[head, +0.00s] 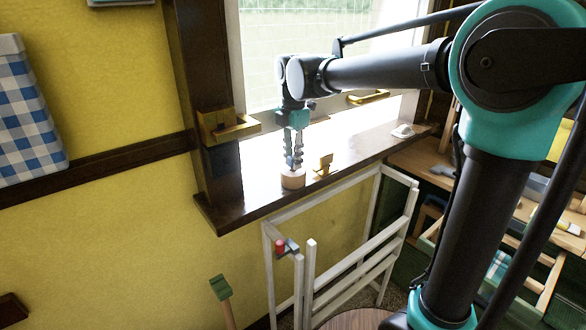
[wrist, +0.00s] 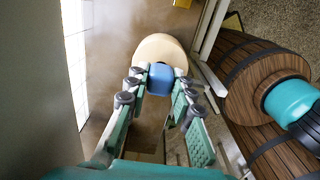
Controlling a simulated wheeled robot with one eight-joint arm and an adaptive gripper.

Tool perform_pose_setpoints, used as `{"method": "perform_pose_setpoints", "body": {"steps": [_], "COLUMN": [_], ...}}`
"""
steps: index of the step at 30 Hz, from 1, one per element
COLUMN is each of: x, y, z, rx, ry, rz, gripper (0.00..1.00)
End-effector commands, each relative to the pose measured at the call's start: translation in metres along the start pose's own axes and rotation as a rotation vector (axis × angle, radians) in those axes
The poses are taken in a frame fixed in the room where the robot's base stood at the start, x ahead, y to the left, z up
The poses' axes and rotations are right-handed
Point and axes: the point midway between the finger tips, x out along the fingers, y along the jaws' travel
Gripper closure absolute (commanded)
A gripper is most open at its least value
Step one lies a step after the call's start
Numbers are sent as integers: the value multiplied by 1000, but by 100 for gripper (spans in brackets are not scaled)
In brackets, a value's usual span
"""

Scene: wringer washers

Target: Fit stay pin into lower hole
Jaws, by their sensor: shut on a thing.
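My gripper (head: 294,163) points down over the window sill, just above a round pale wooden block (head: 293,181). In the wrist view my gripper (wrist: 160,88) has its fingers on both sides of a small blue piece (wrist: 160,76), which it grips. The wooden block (wrist: 159,48) shows right behind the blue piece; I cannot tell if they are joined. A red-capped piece with a grey part (head: 281,246) sits on the white wooden frame (head: 310,270). I cannot tell which piece is the stay pin, and no lower hole is clearly visible.
A brass bracket (head: 323,163) stands on the sill (head: 245,215), right of the block. A barrel (wrist: 245,75) is at the right in the wrist view. A green-topped post (head: 221,287) stands low left.

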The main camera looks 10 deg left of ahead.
Motion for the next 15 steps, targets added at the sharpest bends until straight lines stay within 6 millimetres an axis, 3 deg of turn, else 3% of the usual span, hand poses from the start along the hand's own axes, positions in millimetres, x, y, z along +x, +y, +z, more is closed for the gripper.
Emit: {"method": "perform_pose_setpoints", "body": {"steps": [15], "x": [-24], "y": [0], "z": [0], "rx": [0], "ry": [0], "rz": [0], "gripper": [100]}}
